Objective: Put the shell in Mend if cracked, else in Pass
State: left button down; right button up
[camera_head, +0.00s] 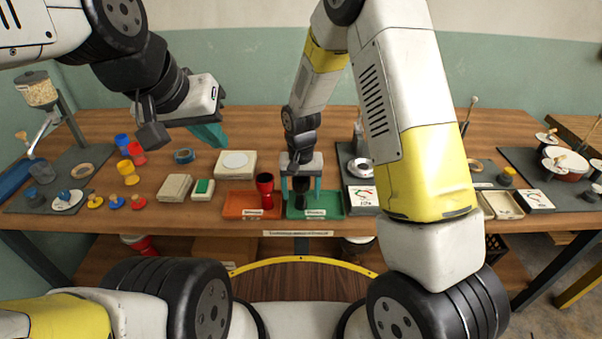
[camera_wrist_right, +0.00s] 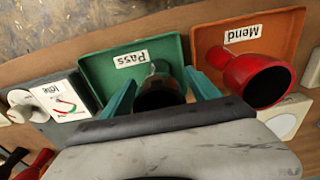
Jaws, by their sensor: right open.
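The green Pass tray (camera_head: 332,208) lies right of the orange-red Mend tray (camera_head: 240,204) at the table's front edge. A dark shell (camera_head: 300,197) stands in the Pass tray; it also shows in the wrist view (camera_wrist_right: 158,92). My right gripper (camera_head: 301,190) is open, with one teal finger on each side of the dark shell. A red goblet-shaped shell (camera_head: 265,190) is in the Mend tray, and also shows in the wrist view (camera_wrist_right: 256,75). I cannot make out a crack on either shell. My left gripper (camera_head: 210,133) hangs empty above the table at the left.
A dial tester (camera_head: 362,196) stands close right of the Pass tray. Left of the trays are beige blocks (camera_head: 174,187), a white disc on a block (camera_head: 235,161) and yellow cups (camera_head: 128,172).

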jog(key=r, duration=1.2)
jog(key=shift+s+r, duration=0.15)
jog(key=shift+s, duration=0.05)
jog(key=s+d+r+t+y, duration=0.1)
jog(key=s+d+r+t, duration=0.2)
jog(key=s+d+r, duration=0.4)
jog(key=s+d+r+t+y, duration=0.1)
jog(key=s+d+r+t, duration=0.1)
jog(key=s+d+r, duration=0.5)
jog(key=s+r, duration=0.4)
jog(key=s, duration=0.1)
jog(key=shift+s+r+n+t, duration=0.2)
jog(key=shift+r+n+t, duration=0.1)
jog(key=shift+r+t, duration=0.1)
jog(key=shift+d, duration=0.1)
